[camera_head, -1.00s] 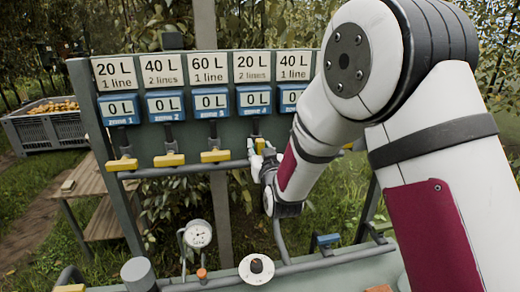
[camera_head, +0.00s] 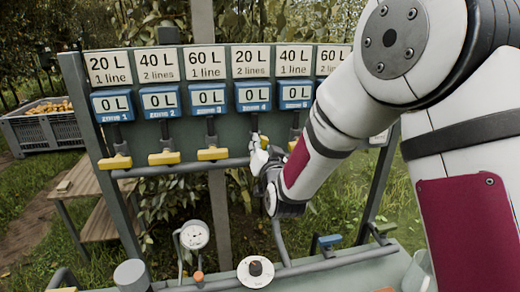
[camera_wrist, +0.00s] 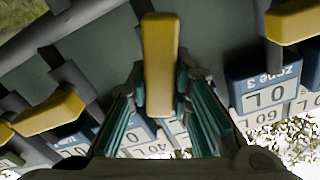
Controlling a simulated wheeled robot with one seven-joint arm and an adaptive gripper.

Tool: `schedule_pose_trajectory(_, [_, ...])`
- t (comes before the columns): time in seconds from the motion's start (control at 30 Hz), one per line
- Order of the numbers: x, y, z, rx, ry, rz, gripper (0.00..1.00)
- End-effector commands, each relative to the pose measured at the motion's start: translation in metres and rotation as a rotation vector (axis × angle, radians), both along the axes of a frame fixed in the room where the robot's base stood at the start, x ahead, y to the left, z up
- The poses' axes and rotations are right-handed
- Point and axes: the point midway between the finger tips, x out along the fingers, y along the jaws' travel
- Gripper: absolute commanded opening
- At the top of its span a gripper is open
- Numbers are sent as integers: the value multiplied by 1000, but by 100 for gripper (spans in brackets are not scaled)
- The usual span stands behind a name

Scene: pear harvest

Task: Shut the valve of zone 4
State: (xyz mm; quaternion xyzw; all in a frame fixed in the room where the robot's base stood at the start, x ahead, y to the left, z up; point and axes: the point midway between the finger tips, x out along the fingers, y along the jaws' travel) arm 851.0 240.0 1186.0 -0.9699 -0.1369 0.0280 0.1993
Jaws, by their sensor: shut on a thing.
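The zone 4 valve has a yellow bar handle (camera_wrist: 160,60), which stands upright between my gripper's fingers in the wrist view. My gripper (camera_wrist: 161,105) is shut on this handle. The handle lies crosswise to the neighbouring yellow handles. In the head view my gripper (camera_head: 262,150) is at the pipe below the zone 4 display (camera_head: 254,97), which reads 0 L. The sign above it (camera_head: 251,62) reads 20 L, 2 lines. My gripper hides most of the zone 4 handle in the head view.
The yellow handles of zone 1 (camera_head: 115,162), zone 2 (camera_head: 164,158) and zone 3 (camera_head: 212,154) sit to the left. The zone 3 handle (camera_wrist: 298,22) is close on the right in the wrist view. A pressure gauge (camera_head: 194,235) and a dial (camera_head: 255,271) stand below.

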Motion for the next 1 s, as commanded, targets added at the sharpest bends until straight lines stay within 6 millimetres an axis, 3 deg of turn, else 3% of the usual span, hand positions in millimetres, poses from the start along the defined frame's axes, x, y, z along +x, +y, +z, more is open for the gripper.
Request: schedule_pose_trajectory(1.0, [4,-8,-11,903,260,-2,0])
